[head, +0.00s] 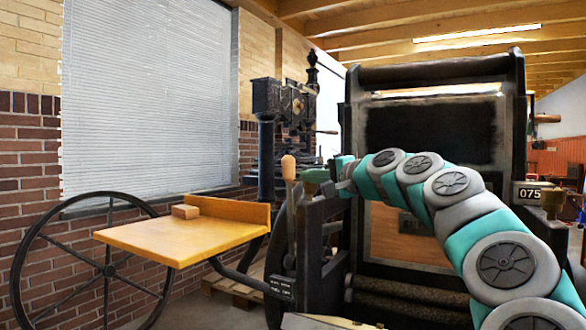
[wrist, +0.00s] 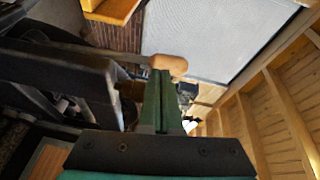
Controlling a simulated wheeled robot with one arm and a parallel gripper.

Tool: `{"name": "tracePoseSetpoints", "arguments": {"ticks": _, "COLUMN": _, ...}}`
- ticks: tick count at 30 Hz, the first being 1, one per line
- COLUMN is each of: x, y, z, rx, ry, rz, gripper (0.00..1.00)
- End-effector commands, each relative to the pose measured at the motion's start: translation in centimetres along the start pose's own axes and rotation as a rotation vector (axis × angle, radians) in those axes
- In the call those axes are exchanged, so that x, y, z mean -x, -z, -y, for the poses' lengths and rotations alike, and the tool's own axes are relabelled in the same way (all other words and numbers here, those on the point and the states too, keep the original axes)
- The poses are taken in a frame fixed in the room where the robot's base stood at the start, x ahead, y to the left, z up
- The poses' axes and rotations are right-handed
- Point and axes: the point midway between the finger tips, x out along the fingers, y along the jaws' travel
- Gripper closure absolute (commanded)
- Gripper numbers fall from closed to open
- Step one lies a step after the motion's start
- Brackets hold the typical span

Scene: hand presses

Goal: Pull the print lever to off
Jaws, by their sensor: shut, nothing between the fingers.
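The print lever (head: 289,168) has a rounded tan wooden handle and stands upright on the near left side of the dark press. A small dark label plate with pale lettering (head: 280,287) sits low beside it; I cannot read it surely. My gripper (head: 304,176) has green fingers, shut with nothing between them. It is just right of the lever's handle. In the wrist view the fingertips (wrist: 160,74) overlap the tan handle (wrist: 172,64), which shows just beyond them. I cannot tell whether they touch it. The lever's shaft runs left from the handle in the wrist view.
The press's black frame (head: 515,110) rises behind my arm. A yellow wooden shelf (head: 180,238) with a small block (head: 185,211) extends to the left. A large spoked wheel (head: 108,270) stands at far left. Another dark press (head: 285,110) stands behind.

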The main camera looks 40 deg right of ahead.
Motion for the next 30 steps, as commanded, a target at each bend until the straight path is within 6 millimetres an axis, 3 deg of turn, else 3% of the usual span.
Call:
{"name": "tracePoseSetpoints", "arguments": {"ticks": 1, "x": 0.8, "y": 2.6, "z": 0.1, "rx": -0.034, "ry": 0.023, "rz": -0.045, "gripper": 1.00}}
{"name": "tracePoseSetpoints", "arguments": {"ticks": 3, "x": 1.8, "y": 5.0, "z": 0.3, "rx": -0.067, "ry": 0.047, "rz": -0.088, "gripper": 1.00}}
{"name": "tracePoseSetpoints", "arguments": {"ticks": 6, "x": 2.4, "y": 6.6, "z": 0.3, "rx": -0.091, "ry": 0.063, "rz": -0.117, "gripper": 1.00}}
{"name": "tracePoseSetpoints", "arguments": {"ticks": 14, "x": 0.8, "y": 7.0, "z": 0.4, "rx": -0.094, "ry": 0.064, "rz": -0.119, "gripper": 1.00}}
{"name": "tracePoseSetpoints", "arguments": {"ticks": 24, "x": -4.0, "y": 7.5, "z": 0.7, "rx": -0.094, "ry": 0.064, "rz": -0.117, "gripper": 1.00}}
{"name": "tracePoseSetpoints", "arguments": {"ticks": 30, "x": -5.9, "y": 7.8, "z": 0.8, "rx": -0.093, "ry": 0.064, "rz": -0.120, "gripper": 1.00}}
